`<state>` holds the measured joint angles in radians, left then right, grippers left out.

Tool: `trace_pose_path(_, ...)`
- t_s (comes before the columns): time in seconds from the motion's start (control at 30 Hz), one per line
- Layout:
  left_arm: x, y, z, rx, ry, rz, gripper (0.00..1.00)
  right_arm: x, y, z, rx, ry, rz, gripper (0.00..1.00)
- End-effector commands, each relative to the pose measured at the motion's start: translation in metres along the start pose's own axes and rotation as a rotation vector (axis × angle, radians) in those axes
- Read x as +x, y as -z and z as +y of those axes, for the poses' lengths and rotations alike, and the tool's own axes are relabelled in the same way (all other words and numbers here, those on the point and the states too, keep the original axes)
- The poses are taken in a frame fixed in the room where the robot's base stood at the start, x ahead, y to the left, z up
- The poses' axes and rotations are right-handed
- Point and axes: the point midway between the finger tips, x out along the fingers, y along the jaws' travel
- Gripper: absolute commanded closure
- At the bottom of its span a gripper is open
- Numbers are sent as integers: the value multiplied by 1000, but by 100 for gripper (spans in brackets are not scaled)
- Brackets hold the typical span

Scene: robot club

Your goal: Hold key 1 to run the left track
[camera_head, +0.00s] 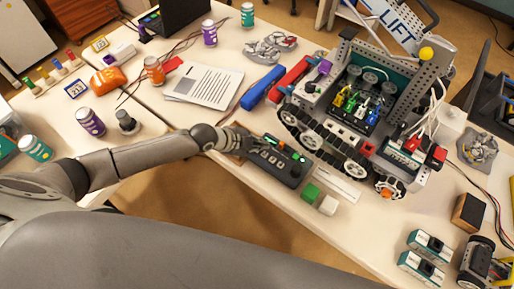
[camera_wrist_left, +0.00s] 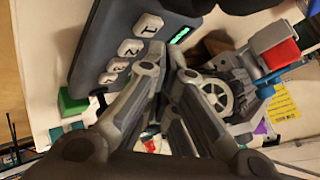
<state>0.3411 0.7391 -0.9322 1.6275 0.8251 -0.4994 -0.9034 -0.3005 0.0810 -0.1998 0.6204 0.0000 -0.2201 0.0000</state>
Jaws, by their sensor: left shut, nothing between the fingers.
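A dark control box (camera_head: 291,174) with a row of pale numbered keys and a small green display lies on the table. In the left wrist view, key 1 (camera_wrist_left: 149,24) is at the end of the row closest to the display (camera_wrist_left: 180,35). My left gripper (camera_head: 238,141) is shut and empty at the box's left end; its fingertips (camera_wrist_left: 168,62) show just below key 1 in the wrist view. I cannot tell whether they touch it. The tracked robot (camera_head: 325,140) stands behind and right of the box. My right gripper is not in view.
A green cube (camera_head: 310,193) and a white cube (camera_head: 328,205) sit in front of the box. A blue tool (camera_head: 262,88) and printed papers (camera_head: 204,84) lie behind it. Small bottles, including a purple one (camera_head: 90,122), stand at left. Small camera boxes (camera_head: 428,245) lie at right.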

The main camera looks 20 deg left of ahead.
Motion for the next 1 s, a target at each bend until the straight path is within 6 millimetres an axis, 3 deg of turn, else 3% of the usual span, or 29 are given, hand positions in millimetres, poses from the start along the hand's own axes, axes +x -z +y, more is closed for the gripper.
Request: trace_pose_path(1.0, 8, -7, 6, 1, 0, -1, 100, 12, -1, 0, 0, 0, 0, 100)
